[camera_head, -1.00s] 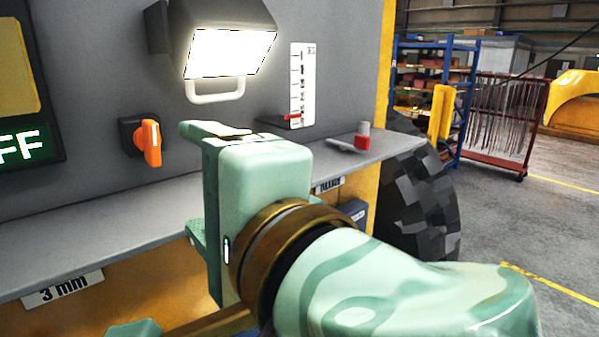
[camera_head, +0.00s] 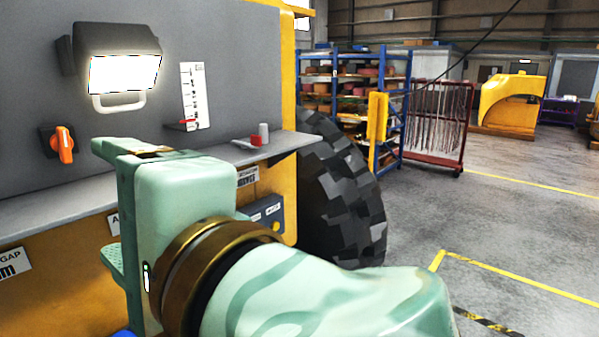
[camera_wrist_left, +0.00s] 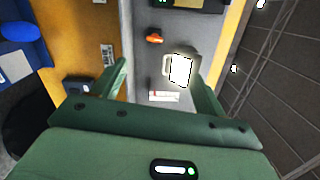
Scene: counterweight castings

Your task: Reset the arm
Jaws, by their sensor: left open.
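My left gripper (camera_head: 105,200) is pale green and fills the lower left of the head view, in front of the grey panel and its ledge. Its two fingers are apart and nothing shows between them. In the left wrist view, the open fingers of my left gripper (camera_wrist_left: 160,73) point toward the panel with the lamp. A brass-coloured ring and a green patterned arm link of mine lie behind it. My right gripper is not in view.
The grey panel carries a lit lamp (camera_head: 125,70), an orange knob (camera_head: 64,145) and a white scale (camera_head: 193,97). A small red-and-grey item (camera_head: 259,137) rests on the ledge. A large black tyre (camera_head: 340,190) stands beside it. The floor at right is open.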

